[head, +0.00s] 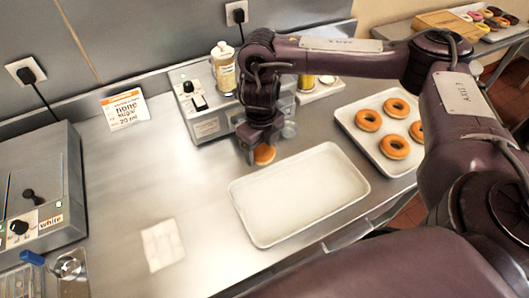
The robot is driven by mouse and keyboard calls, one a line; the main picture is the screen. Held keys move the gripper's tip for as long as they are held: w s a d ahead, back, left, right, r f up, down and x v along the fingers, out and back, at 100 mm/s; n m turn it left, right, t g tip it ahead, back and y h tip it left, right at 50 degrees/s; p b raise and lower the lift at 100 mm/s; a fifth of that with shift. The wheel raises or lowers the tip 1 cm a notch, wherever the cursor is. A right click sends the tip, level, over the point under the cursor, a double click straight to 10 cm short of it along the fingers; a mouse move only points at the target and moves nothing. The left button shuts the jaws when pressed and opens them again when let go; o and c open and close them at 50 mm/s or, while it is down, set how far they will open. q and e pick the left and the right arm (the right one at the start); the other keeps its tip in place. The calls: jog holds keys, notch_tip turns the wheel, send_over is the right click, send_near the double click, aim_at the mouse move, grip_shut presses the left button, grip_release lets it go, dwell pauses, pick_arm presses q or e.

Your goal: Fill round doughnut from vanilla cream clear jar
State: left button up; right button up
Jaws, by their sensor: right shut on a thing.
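My right gripper (258,148) is shut on a round orange-brown doughnut (265,156), just behind the empty tray's upper left corner. Only part of the doughnut shows below the fingers. A clear jar with pale cream contents (222,68) stands on the grey filling machine (207,125), left of my right arm. A second jar with yellow contents (305,82) is partly hidden behind the arm. A small clear part (289,130) at the machine's front is close to the gripper; whether they touch is unclear. My left gripper is out of view.
An empty pale tray (244,220) lies on the metal counter; a tray (352,126) of ring doughnuts is to its right. A card reading "none sugar 20 ml" (125,108) stands at the back. A machine labelled "white" (45,190) is at left. A napkin (162,245) lies in front.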

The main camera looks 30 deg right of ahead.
jog(key=shift+w+f+b, duration=0.35)
jog(key=shift+w+f, duration=0.05)
jog(key=shift+f, duration=0.15)
jog(key=shift+w, duration=0.35)
jog(key=shift+w+r, duration=0.15)
jog(key=shift+w, duration=0.25)
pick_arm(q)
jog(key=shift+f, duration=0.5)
pick_arm(e)
jog(key=shift+w+d, duration=0.1)
jog(key=shift+w, duration=0.8)
pick_arm(q)
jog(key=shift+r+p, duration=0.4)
jog(key=shift+p, duration=0.2)
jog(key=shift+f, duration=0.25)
pick_arm(e)
jog(key=shift+w+d, duration=0.1)
jog(key=shift+w, duration=1.85)
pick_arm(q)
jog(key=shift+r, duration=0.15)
pick_arm(e)
jog(key=shift+s, duration=0.2)
dwell(0.3)
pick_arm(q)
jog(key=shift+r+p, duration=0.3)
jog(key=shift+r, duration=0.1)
pick_arm(e)
jog(key=shift+s, duration=0.65)
